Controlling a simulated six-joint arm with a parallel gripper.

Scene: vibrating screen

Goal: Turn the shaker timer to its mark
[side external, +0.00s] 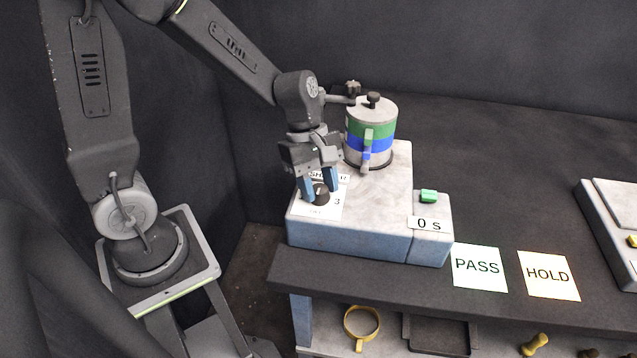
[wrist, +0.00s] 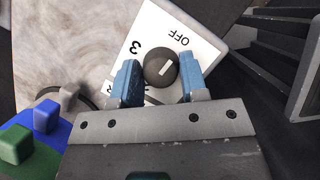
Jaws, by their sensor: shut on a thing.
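The timer knob (side external: 321,194) is a dark round dial on a white printed plate on top of the pale shaker base (side external: 345,238). In the wrist view the knob (wrist: 159,69) has a white pointer line slanting up and right, roughly toward the OFF side. The plate (wrist: 158,28) shows OFF and 3; other print is partly hidden. My gripper (side external: 320,187) points down, with its blue fingers on either side of the knob and shut on it; it also shows in the wrist view (wrist: 160,82). The display (side external: 426,224) reads 0 s.
A sieve stack (side external: 371,115) with green and blue bands stands on the base behind my gripper. A green button (side external: 428,196) sits above the display. PASS (side external: 478,266) and HOLD (side external: 549,275) cards lie right of the base. Another pale device (side external: 614,210) stands at far right.

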